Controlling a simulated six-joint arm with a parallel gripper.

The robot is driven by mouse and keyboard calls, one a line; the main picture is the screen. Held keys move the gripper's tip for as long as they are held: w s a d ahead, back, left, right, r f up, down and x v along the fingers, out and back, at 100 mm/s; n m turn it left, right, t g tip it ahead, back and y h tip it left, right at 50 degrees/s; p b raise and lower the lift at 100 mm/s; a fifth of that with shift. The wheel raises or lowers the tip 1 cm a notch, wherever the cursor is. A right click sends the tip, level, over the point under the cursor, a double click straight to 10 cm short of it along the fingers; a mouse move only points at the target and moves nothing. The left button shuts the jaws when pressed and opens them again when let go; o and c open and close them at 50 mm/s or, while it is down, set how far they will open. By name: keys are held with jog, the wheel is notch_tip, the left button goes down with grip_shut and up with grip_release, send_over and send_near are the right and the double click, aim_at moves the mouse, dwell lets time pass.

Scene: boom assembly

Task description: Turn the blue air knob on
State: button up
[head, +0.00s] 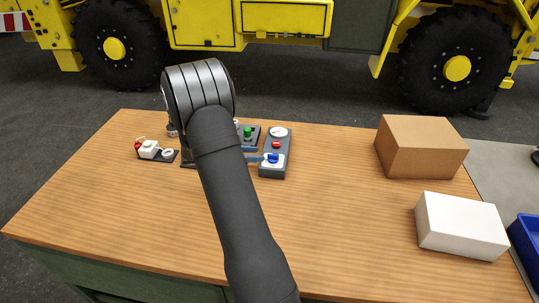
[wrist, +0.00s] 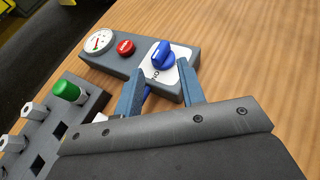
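The blue air knob (wrist: 162,53) sits on a white label plate at one end of a grey control box (wrist: 113,65). Part of the lettering "ON" shows on the plate, partly by my fingers. My gripper (wrist: 160,67) is open, its two blue fingers spread at the plate's near side with the knob just beyond their tips. Contact with the knob cannot be told. Another small blue part shows between the fingers, mostly hidden. In the head view the knob (head: 273,157) shows on the box, and the blue fingers (head: 253,157) reach in from its left.
The box also carries a gauge (wrist: 98,41) and a red button (wrist: 125,47). A grey panel with a green cylinder (wrist: 67,91) stands beside it. A brown box (head: 420,148) and white box (head: 460,225) are on the right.

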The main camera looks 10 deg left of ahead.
aim_at(272, 154)
jog(key=x, duration=0.6)
jog(key=shift+w+d+f, duration=0.1)
jog(key=shift+w+d, duration=0.1)
